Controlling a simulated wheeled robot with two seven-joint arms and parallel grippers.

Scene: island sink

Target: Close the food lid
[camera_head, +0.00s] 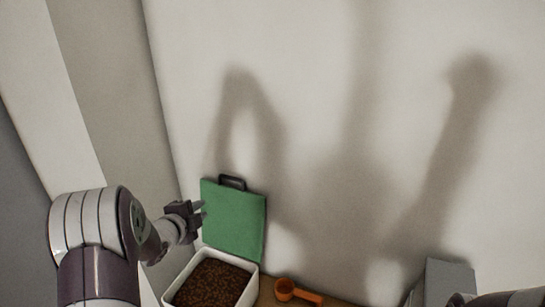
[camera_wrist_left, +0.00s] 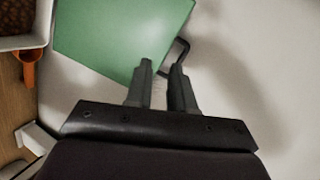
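The green food lid (camera_head: 235,222) stands raised, close to upright, at the back of a white container (camera_head: 255,287) of brown food pellets (camera_head: 212,284). A dark handle (camera_head: 232,182) is on the lid's top edge. My left gripper (camera_head: 201,209) is at the lid's left edge. In the left wrist view, the two fingers of my left gripper (camera_wrist_left: 162,66) are slightly apart with nothing clearly between them. The green lid (camera_wrist_left: 115,35) and its handle (camera_wrist_left: 183,50) show just beyond the fingertips. I cannot tell whether they touch the lid. My right gripper is not visible.
An orange scoop (camera_head: 286,290) lies on the wooden surface (camera_head: 268,297) right of the container. A grey box-like object (camera_head: 447,280) stands at lower right. A pale wall (camera_head: 330,150) rises behind the lid. Space above the lid looks clear.

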